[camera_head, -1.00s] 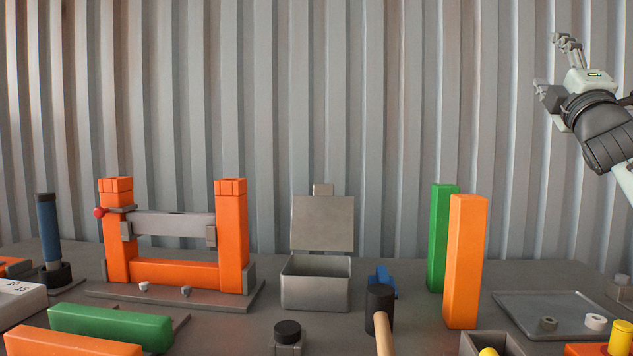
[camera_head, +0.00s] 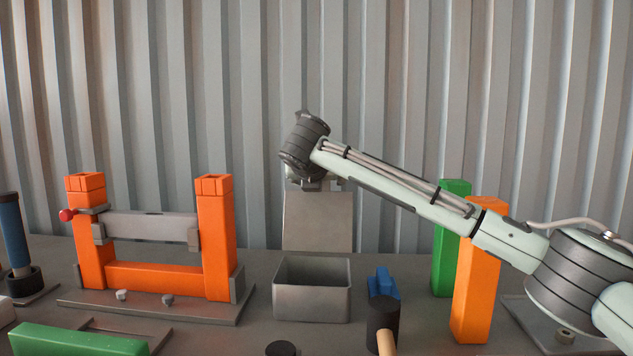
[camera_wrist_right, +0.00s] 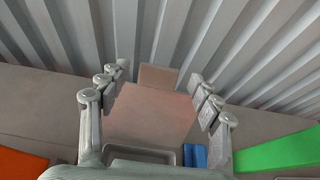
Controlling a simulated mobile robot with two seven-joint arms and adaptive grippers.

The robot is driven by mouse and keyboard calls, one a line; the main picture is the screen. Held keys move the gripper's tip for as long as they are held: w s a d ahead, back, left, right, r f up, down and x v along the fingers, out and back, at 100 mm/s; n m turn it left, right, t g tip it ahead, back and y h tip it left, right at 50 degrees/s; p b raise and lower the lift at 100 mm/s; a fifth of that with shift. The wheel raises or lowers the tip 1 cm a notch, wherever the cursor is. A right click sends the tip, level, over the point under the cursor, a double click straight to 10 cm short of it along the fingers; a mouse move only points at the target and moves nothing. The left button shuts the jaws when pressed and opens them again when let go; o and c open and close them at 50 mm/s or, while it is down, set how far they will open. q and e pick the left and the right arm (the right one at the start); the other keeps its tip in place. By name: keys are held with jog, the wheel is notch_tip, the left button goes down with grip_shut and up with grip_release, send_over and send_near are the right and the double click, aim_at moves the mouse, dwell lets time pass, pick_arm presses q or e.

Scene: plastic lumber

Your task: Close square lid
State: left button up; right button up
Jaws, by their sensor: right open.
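The square lid (camera_head: 318,222) of a grey box (camera_head: 312,300) stands open and upright at the back of the box in the head view. The box is open at the top. The lid (camera_wrist_right: 150,112) also shows in the right wrist view, with a small tab (camera_wrist_right: 158,77) at its far edge. My right gripper (camera_wrist_right: 160,88) is open, with its fingers on either side of the lid's upper part and apart from it. In the head view the right wrist is above and in front of the lid's top and hides its tab. The left gripper is not in view.
A blue object (camera_head: 383,283) and a hammer (camera_head: 383,318) lie close to the right of the box. Green (camera_head: 452,235) and orange (camera_head: 474,285) posts stand farther right, behind my right arm. An orange frame (camera_head: 216,240) stands left. A corrugated wall is close behind.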

jog(key=shift+x, duration=1.55)
jog(key=shift+c, duration=0.6)
grip_shut()
